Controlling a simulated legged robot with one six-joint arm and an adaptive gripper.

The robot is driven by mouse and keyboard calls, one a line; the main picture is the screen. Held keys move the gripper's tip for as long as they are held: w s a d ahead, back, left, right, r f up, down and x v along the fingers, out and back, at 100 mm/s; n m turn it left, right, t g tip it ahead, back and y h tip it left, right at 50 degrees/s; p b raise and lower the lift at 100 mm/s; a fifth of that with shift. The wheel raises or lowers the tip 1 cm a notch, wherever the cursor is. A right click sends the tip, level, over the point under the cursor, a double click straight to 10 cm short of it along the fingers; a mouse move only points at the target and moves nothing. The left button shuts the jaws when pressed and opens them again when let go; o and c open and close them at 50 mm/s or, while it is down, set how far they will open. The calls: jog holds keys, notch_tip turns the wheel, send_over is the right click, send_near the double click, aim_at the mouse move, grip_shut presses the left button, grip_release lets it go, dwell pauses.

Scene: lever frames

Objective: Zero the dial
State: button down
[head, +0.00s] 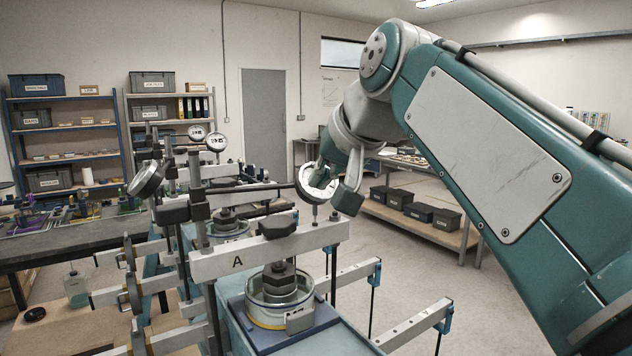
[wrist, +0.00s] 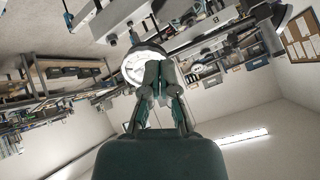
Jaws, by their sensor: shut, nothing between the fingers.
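A round white-faced dial (head: 316,180) with a dark rim is mounted on the nearest lever frame, marked A (head: 238,262), above its round metal cell (head: 280,286). My gripper (head: 336,183) is at the right side of this dial and overlaps its edge in the head view. In the wrist view the fingers (wrist: 162,76) are shut together and empty, in front of the right part of the dial face (wrist: 138,70). I cannot tell whether they touch it. The needle and markings are too small to read.
Another dial (head: 147,179) sits left on a post, seen from the side. Two more dials (head: 197,132) (head: 216,141) stand on frames behind. Lever beams (head: 415,325) stick out to the front right. A shelf with black boxes (head: 415,211) stands behind; the floor between is clear.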

aim_at(307, 196)
jog(key=shift+d, duration=0.1)
jog(key=w+d+f, duration=0.1)
jog(key=w+f, duration=0.3)
jog(key=f, duration=0.1)
jog(key=shift+w+d+f, duration=0.15)
jog(key=shift+w+f, duration=0.15)
jog(key=shift+w, duration=0.05)
dwell(0.4)
jog(key=shift+w+r, duration=0.1)
jog(key=shift+r, duration=0.1)
dwell(0.5)
jog(key=shift+s+a+r, duration=0.1)
jog(key=shift+s+a, duration=0.1)
jog(key=shift+a, duration=0.3)
jog(key=shift+s+a+r, duration=0.1)
jog(key=shift+s+a, duration=0.05)
jog(key=shift+a, duration=0.35)
jog(key=shift+a+r, duration=0.45)
jog(key=shift+a, duration=0.35)
dwell(0.3)
jog(key=shift+s, duration=0.1)
